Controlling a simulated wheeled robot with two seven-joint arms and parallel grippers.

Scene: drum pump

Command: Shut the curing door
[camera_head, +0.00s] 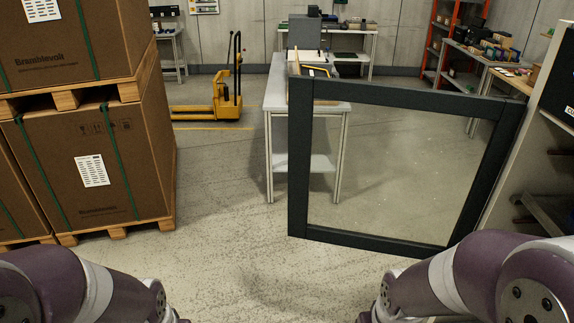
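The curing door (298,158) is a dark-framed door with a clear pane, right of the middle in the head view. It stands open, swung out from the pale cabinet (530,130) at the right edge. Its free edge is on the left and its hinge side appears to be on the right, by the cabinet. My two arms show at the bottom left and bottom right corners. Both grippers are outside the picture. No contact between my arms and the door can be seen.
Stacked cardboard boxes on pallets (90,150) fill the left side. A white-legged table (272,100) stands behind the door. A yellow pallet truck (215,108) is farther back. An orange shelf (436,45) stands at the back right. The floor between boxes and door is clear.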

